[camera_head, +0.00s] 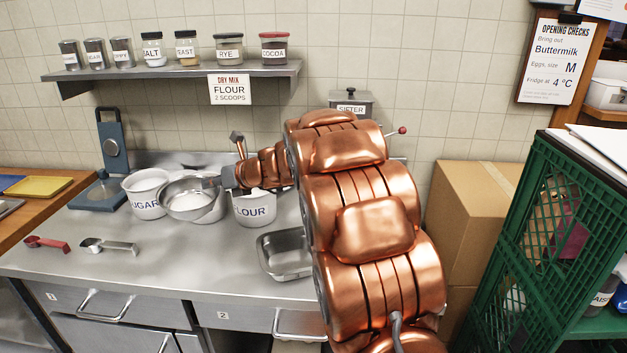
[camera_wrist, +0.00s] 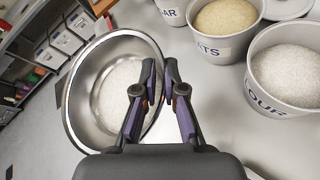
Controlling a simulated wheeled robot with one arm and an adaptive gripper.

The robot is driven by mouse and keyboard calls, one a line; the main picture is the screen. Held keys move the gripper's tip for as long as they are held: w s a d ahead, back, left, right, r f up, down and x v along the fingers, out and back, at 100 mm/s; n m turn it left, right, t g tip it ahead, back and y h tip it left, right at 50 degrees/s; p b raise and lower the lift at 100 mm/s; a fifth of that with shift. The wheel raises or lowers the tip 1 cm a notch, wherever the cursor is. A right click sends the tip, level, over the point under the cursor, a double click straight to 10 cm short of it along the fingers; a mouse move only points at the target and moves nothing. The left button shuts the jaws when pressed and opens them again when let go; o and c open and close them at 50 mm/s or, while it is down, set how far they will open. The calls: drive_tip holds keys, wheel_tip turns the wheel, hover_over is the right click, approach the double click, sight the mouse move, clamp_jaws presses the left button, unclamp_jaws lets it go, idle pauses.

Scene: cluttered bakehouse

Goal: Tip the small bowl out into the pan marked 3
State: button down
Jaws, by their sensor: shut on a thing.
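The small metal bowl (camera_head: 186,203) is at the tip of my arm, left of the flour tub in the head view. In the wrist view the bowl (camera_wrist: 80,85) is tilted and holds a white grainy heap (camera_wrist: 122,88). My gripper (camera_wrist: 160,75) is shut on its rim; it also shows in the head view (camera_head: 222,178). A rectangular metal pan (camera_head: 284,270) is on the worktop, partly hidden behind my arm. I see no number on it, so I cannot tell whether it is the pan marked 3.
Tubs marked sugar (camera_head: 147,205) and flour (camera_head: 254,212) stand close to the bowl, with an oats tub (camera_wrist: 222,50) between. A blue scale (camera_head: 110,190), red scoop (camera_head: 47,244) and metal scoop (camera_head: 108,247) lie left. A green crate (camera_head: 520,200) and cardboard box (camera_head: 465,210) stand right.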

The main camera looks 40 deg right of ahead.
drive_tip(key=d+n+g+y+p, duration=0.2)
drive_tip(key=d+p, duration=0.3)
drive_tip(key=d, duration=0.7)
drive_tip(key=shift+s+d+f+p, duration=1.85)
drive_tip(key=shift+s+d+f, duration=2.8)
drive_tip(key=shift+d, duration=2)
drive_tip(key=s+a+r+n+t+h+b, duration=0.1)
drive_tip(key=a+r+n+h+b, duration=0.15)
drive_tip(key=r+b, duration=0.4)
drive_tip(key=s+a+r+n+t+h+b, duration=0.1)
drive_tip(key=r+n+h+b, duration=0.2)
drive_tip(key=b, duration=0.6)
drive_tip(key=s+a+n+t+h+b, duration=0.3)
drive_tip(key=a+n+b, duration=0.3)
drive_tip(key=b, duration=1.4)
drive_tip(key=s+a, duration=0.1)
drive_tip(key=a, duration=0.2)
drive_tip(key=shift+s+r+t, duration=0.15)
drive_tip(key=shift+r+t, duration=0.15)
drive_tip(key=shift+t, duration=0.1)
